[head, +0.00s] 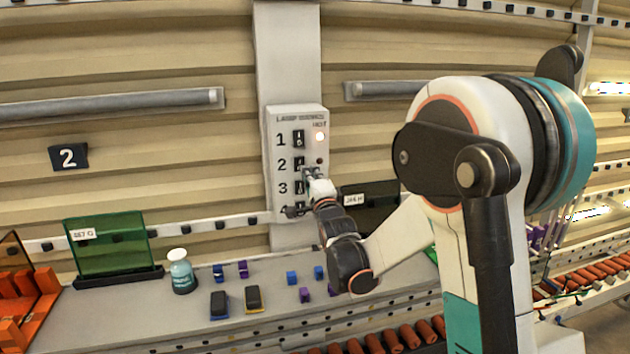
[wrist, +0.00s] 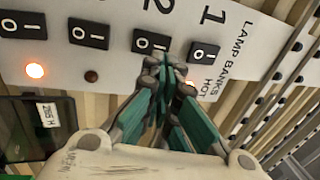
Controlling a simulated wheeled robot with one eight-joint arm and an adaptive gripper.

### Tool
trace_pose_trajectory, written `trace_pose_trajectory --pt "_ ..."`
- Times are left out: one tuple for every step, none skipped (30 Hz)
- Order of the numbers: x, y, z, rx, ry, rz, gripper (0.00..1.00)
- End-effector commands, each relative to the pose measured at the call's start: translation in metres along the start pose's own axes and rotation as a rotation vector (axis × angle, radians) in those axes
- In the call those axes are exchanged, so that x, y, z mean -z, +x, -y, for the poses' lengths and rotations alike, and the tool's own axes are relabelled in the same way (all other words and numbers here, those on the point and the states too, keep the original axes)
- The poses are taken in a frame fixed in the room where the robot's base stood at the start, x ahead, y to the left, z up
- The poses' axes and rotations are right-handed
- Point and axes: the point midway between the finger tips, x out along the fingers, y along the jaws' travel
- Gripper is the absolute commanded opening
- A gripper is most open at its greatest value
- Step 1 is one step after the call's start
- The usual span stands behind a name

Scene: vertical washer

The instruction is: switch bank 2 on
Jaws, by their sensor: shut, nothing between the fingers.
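The lamp panel (head: 283,150) hangs on the wall post, with a column of numbered rocker switches. The bank 2 switch (head: 298,163) is black; in the wrist view it (wrist: 150,41) is just beyond my fingertips. The bank 2 lamp (head: 320,161) is dark in the head view and hidden behind my fingers in the wrist view. My gripper (head: 310,172) is shut and empty at the panel, just below right of the bank 2 switch. Its fingertips also show in the wrist view (wrist: 163,65); I cannot tell whether they touch the panel.
The bank 1 lamp (head: 320,137) is lit. In the wrist view the bank 3 lamp (wrist: 91,76) is dark and the bank 4 lamp (wrist: 35,70) is lit. Below, a shelf (head: 190,318) holds a bottle (head: 182,275), a green pane (head: 108,245) and several small blocks.

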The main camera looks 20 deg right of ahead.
Motion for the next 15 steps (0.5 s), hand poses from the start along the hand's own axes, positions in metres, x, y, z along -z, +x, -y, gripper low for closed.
trace_pose_trajectory --pt "0.000 0.010 0.002 0.000 0.000 0.000 0.00" --pt "0.000 0.014 0.002 0.000 0.000 0.000 0.00" --pt "0.000 0.019 0.002 0.000 0.000 0.000 0.00" --pt "0.000 0.023 0.001 0.000 0.000 0.000 0.00" --pt "0.000 0.026 0.001 0.000 0.000 0.000 0.00" --pt "0.000 0.029 0.001 0.000 0.000 0.000 0.00" --pt "0.000 0.032 0.001 0.000 0.000 0.000 0.00" --pt "0.000 0.034 0.001 0.000 0.000 0.000 0.00" --pt "0.000 0.036 0.001 0.000 0.000 0.000 0.00" --pt "0.000 0.037 0.001 0.000 0.000 0.000 0.00" --pt "0.000 0.037 0.001 0.000 0.000 0.000 0.00" --pt "0.000 0.038 0.000 0.000 0.000 0.000 0.00" --pt "0.000 0.038 0.000 0.000 0.000 0.000 0.00" --pt "0.000 0.038 0.000 0.000 0.000 0.000 0.00" --pt "0.000 0.038 0.000 0.000 0.000 0.000 0.00"
